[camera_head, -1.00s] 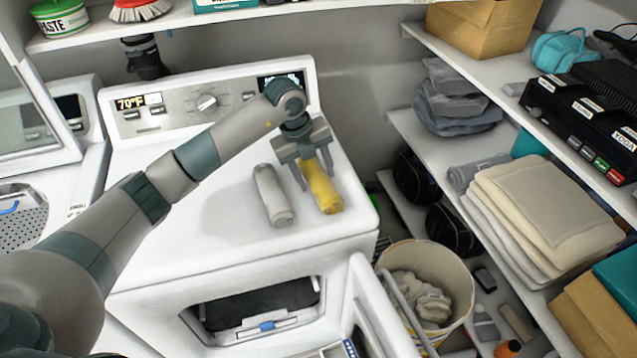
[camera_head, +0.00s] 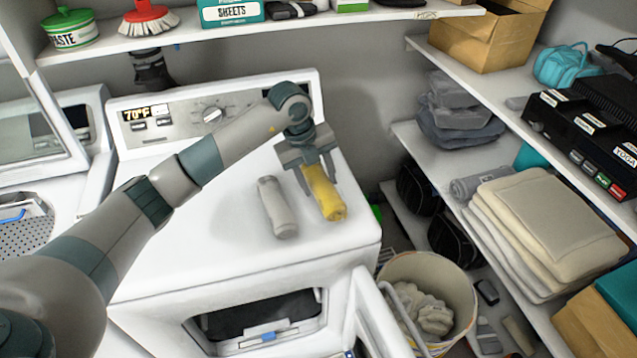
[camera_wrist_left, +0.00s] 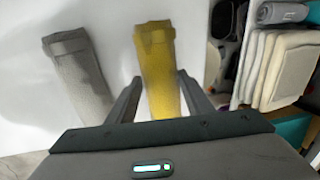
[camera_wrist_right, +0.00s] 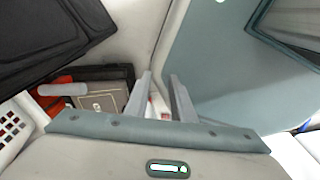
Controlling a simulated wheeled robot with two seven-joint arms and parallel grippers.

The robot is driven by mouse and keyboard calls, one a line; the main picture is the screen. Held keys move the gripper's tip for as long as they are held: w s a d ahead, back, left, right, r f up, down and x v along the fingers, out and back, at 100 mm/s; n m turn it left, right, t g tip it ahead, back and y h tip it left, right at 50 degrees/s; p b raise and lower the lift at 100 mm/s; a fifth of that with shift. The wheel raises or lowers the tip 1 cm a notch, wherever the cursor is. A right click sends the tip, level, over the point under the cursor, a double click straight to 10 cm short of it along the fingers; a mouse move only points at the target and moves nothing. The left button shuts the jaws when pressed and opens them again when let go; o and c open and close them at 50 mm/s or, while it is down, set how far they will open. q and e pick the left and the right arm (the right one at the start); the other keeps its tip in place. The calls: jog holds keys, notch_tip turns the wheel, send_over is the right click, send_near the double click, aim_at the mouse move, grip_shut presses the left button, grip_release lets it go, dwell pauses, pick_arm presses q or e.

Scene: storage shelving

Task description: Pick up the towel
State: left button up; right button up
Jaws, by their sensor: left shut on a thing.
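A rolled yellow towel (camera_head: 324,193) is on the white dryer top, near its right edge. A rolled grey-white towel (camera_head: 277,207) lies to its left, apart from it. My left gripper (camera_head: 318,180) is over the far part of the yellow towel and shut on it, with one finger on each side. In the left wrist view the yellow towel (camera_wrist_left: 156,70) runs between the fingers (camera_wrist_left: 160,100), with the pale towel (camera_wrist_left: 78,75) at left. I cannot tell whether the yellow towel touches the dryer. My right gripper (camera_wrist_right: 160,85) shows only in its wrist view, open and empty.
The dryer's control panel (camera_head: 190,120) is behind the towels; its front door (camera_head: 372,315) stands open. Shelves at right hold folded beige towels (camera_head: 545,225), a rolled grey towel (camera_head: 480,184) and grey cloths (camera_head: 455,115). A bucket (camera_head: 440,268) stands below. The dryer top's left part is clear.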

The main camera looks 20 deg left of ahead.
pick_arm(q)
notch_tip(320, 180, up, 2)
jog(key=shift+r+p, duration=0.25)
jog(key=shift+p, duration=0.15)
jog(key=s+d+r+p, duration=0.4)
jog(key=d+r, duration=0.2)
jog(key=d, duration=0.4)
jog(key=shift+s+d+r+p, duration=0.2)
jog(key=shift+s+d+p, duration=0.15)
jog(key=shift+d+p, duration=0.05)
jog(key=shift+a, duration=0.1)
